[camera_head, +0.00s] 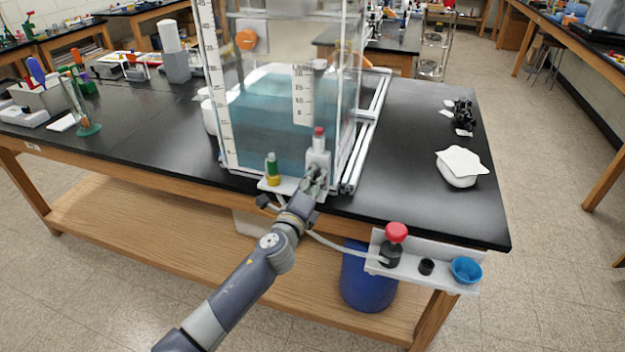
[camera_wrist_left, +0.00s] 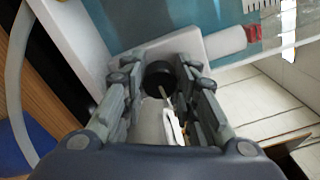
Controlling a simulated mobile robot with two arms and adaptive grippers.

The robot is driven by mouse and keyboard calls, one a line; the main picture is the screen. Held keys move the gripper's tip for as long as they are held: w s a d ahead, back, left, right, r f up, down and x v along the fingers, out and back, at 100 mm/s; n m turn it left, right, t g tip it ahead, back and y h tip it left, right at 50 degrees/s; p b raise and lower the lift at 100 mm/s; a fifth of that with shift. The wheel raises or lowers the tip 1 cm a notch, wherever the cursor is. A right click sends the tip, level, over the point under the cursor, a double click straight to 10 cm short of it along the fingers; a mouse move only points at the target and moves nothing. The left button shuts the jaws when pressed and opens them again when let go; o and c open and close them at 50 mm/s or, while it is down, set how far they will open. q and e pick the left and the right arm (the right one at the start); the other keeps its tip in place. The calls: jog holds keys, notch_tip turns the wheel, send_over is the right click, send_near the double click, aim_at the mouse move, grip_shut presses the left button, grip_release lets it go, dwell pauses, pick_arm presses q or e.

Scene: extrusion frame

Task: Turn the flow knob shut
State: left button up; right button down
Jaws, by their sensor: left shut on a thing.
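The flow knob (camera_wrist_left: 158,80) is a round black knob with a pale pointer line, on a white block at the front of a clear tank (camera_head: 270,125). In the left wrist view it sits between the two fingers of my left gripper (camera_head: 315,178), which are shut on it from both sides. In the head view my gripper hides the knob. A white fitting with a red top (camera_head: 319,140) stands just above the gripper; its red end also shows in the left wrist view (camera_wrist_left: 253,33). My right gripper is not in view.
A green bottle with a yellow base (camera_head: 272,170) stands left of the gripper. A pale hose (camera_head: 340,245) runs to a white shelf (camera_head: 415,275) with a red-topped dark bottle (camera_head: 394,245) and blue cup (camera_head: 466,269). A blue bin (camera_head: 368,285) stands below.

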pick_arm(q)
jog(key=shift+f, duration=0.1)
dwell(0.4)
jog(key=o, duration=1.1)
jog(key=shift+s, duration=0.1)
jog(key=v, duration=1.2)
